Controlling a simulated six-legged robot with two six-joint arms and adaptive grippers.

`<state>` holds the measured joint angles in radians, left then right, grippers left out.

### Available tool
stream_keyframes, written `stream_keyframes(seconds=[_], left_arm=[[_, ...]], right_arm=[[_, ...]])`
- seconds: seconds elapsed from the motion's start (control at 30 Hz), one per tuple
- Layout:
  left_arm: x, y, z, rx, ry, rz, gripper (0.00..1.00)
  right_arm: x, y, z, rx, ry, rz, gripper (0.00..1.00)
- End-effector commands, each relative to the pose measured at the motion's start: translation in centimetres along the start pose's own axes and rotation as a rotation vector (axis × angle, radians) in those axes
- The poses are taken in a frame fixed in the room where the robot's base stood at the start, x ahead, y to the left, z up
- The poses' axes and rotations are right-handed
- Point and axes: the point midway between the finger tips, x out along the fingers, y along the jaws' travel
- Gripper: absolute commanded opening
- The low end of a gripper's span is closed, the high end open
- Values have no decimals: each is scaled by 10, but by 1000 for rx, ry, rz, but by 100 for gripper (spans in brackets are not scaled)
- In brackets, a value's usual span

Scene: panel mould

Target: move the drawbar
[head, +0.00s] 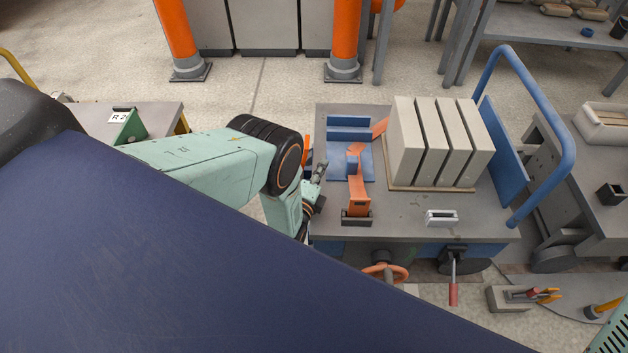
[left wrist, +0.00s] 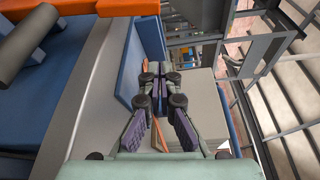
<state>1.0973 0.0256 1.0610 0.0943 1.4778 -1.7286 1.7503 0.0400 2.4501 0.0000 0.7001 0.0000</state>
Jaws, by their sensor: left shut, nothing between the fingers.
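A trolley (head: 410,212) with a grey top stands in front of me. An orange bar (head: 358,188) lies on its left part, beside a blue bracket (head: 348,134), with a dark block at its near end. A lever with a red grip (head: 453,292) hangs at the trolley's front edge. I cannot tell for sure which of these is the drawbar. My left gripper (head: 319,178) is at the trolley's left edge, left of the orange bar and apart from it. It is shut and empty; its closed fingers show in the left wrist view (left wrist: 160,88). My right gripper is out of view.
Several pale upright panels (head: 437,142) stand on the trolley top, with a blue push handle (head: 540,100) behind them to the right. A small white block (head: 441,217) lies near the front edge. An orange handwheel (head: 385,272) sits below. A grey bench (head: 555,25) stands behind.

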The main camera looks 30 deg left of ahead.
Motion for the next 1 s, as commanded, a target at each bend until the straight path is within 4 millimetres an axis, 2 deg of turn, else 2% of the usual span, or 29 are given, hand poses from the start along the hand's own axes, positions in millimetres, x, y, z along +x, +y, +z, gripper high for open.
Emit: stream_keyframes(seconds=[0.03, 0.2, 0.33, 0.5, 1.0], left_arm=[[11, 2, 1, 0, -2, -4, 0], [41, 3, 2, 0, -2, -2, 0], [34, 1, 24, 1, -4, 4, 0], [28, 1, 38, 0, -2, 2, 0], [26, 1, 41, -2, 0, 2, 0]], right_arm=[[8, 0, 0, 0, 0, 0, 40], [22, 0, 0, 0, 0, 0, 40], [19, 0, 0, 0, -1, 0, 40], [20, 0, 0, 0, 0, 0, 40], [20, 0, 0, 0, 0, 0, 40]])
